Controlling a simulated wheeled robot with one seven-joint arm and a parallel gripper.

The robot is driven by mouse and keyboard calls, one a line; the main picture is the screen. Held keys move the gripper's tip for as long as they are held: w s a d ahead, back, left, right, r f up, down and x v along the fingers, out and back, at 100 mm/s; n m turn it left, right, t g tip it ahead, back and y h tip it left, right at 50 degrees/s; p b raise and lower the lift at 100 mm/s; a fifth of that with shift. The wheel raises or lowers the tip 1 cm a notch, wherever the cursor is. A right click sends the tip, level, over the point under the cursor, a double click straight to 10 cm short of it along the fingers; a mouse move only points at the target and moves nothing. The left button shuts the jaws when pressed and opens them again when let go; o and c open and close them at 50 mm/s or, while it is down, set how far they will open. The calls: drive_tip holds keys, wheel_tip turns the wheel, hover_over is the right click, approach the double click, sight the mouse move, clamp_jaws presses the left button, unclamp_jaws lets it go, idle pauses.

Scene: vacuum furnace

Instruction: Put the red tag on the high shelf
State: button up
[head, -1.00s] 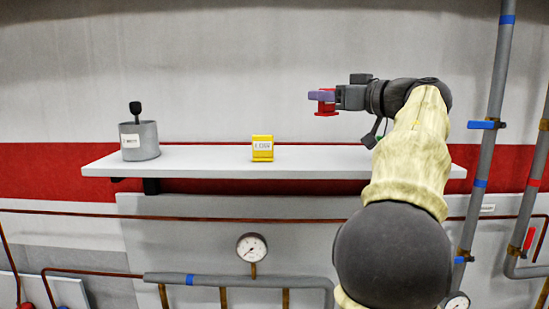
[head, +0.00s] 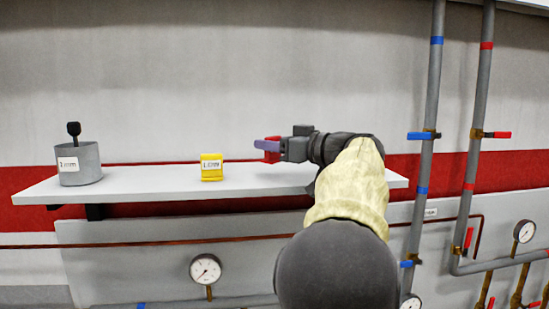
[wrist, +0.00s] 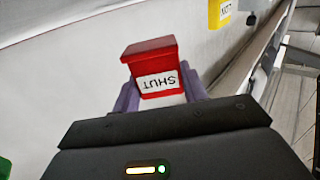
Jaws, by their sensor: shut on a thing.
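The red tag (wrist: 152,62) is a small red block with a white label reading SHUT, upside down in the wrist view. My gripper (wrist: 161,92) is shut on it, with a purple finger on each side. In the head view the red tag (head: 272,157) shows partly behind the purple fingers of my gripper (head: 267,146). The high shelf (head: 140,185) is a long white board on the wall. The tag appears at or just above the shelf's right part; I cannot tell whether it touches the shelf.
A yellow labelled tag (head: 211,168) stands mid-shelf, left of my gripper. A grey labelled cup (head: 78,164) with a black-knobbed item stands at the left end. A green thing (wrist: 5,168) shows at the wrist view's lower left corner. Pipes (head: 428,120) rise at right.

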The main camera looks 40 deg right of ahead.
sight(276, 157)
drive_tip(key=f, duration=0.3)
drive_tip(key=shift+s+p, duration=0.3)
drive_tip(key=shift+w+f, duration=0.15)
drive_tip(key=shift+f, duration=0.15)
drive_tip(key=o, duration=1)
drive_tip(key=shift+r, duration=0.25)
drive_tip(key=shift+b+v, duration=2.4)
drive_tip(key=shift+v, duration=3.65)
drive_tip(key=shift+f, duration=0.1)
